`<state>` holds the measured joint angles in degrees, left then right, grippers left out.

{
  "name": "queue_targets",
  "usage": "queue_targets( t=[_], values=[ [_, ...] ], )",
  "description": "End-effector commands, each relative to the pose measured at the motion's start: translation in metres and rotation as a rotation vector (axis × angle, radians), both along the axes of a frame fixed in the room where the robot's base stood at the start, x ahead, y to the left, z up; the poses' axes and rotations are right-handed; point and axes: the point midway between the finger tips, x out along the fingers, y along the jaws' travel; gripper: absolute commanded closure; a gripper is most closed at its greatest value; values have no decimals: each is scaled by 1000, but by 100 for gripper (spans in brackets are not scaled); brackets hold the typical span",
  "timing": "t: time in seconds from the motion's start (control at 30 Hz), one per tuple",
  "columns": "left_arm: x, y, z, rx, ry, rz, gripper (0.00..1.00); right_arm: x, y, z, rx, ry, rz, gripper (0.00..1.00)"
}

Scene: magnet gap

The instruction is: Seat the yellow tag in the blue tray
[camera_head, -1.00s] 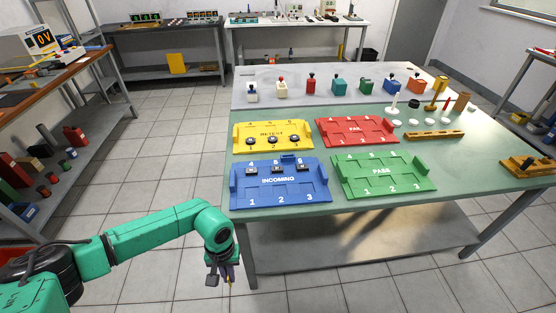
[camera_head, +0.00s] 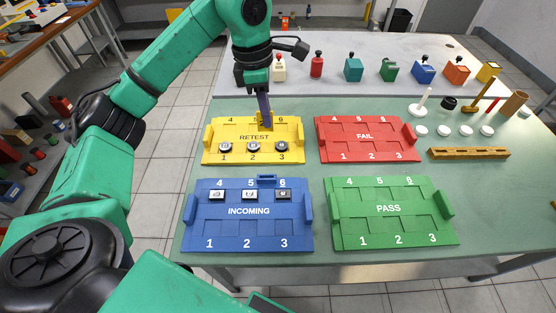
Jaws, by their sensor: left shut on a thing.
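The blue tray (camera_head: 193,226), marked INCOMING, lies flat at the front left of the table, with a raised blue block (camera_head: 266,180) at its back edge. My left gripper (camera_head: 264,122) points down over the back of the yellow RETEST tray (camera_head: 212,151). It is shut on a small yellow piece, which I take to be the yellow tag (camera_head: 259,118). The fingers hide part of this piece, and I cannot tell whether it touches the tray. My right gripper is not in view.
Small dark-and-white parts sit in the blue tray's back row and the yellow tray's front row. The red FAIL tray (camera_head: 367,140) and green PASS tray (camera_head: 391,212) lie to the right. Several coloured blocks with knobs stand behind. My left arm crosses the left side.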

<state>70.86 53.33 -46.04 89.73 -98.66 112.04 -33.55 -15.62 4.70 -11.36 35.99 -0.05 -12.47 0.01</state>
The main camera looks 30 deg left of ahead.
Motion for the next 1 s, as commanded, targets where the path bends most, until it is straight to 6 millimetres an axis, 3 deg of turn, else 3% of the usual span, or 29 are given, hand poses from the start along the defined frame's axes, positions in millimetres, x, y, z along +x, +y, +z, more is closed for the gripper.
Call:
queue_targets(
  t=[0.23,0.43,0.6,0.77,1.0],
  values=[
    [-3,1,-74,2,10,0,100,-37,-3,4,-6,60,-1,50],
    [-3,0,-134,1,6,-1,100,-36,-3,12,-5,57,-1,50],
    [-3,0,-163,1,6,-2,100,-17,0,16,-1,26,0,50],
    [-3,0,-191,1,3,-1,100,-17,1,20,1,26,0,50],
    [-3,0,-195,1,0,-2,100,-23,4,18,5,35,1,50]
  ],
)
